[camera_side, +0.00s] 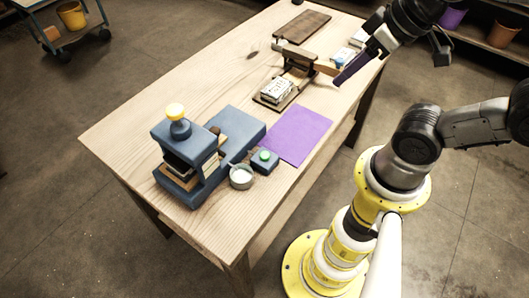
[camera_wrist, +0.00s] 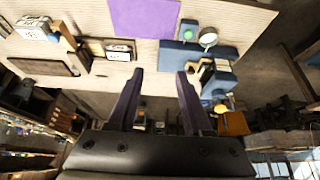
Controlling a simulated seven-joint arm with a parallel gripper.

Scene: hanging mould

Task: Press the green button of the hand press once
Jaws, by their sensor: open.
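The blue hand press (camera_side: 185,160) stands at the near left end of the wooden table, with a yellow knob (camera_side: 175,111) on top. A small blue box beside it carries the green button (camera_side: 264,155), which faces up. In the wrist view the button (camera_wrist: 189,34) is at the top, right of centre, with the press (camera_wrist: 205,55) below and to its right. My gripper (camera_side: 345,75) is high over the far right part of the table, well away from the button. Its purple fingers (camera_wrist: 160,73) are apart with nothing between them.
A small round cup (camera_side: 241,177) stands close to the button box. A purple mat (camera_side: 299,135) lies flat beside the box. The table's left side is clear.

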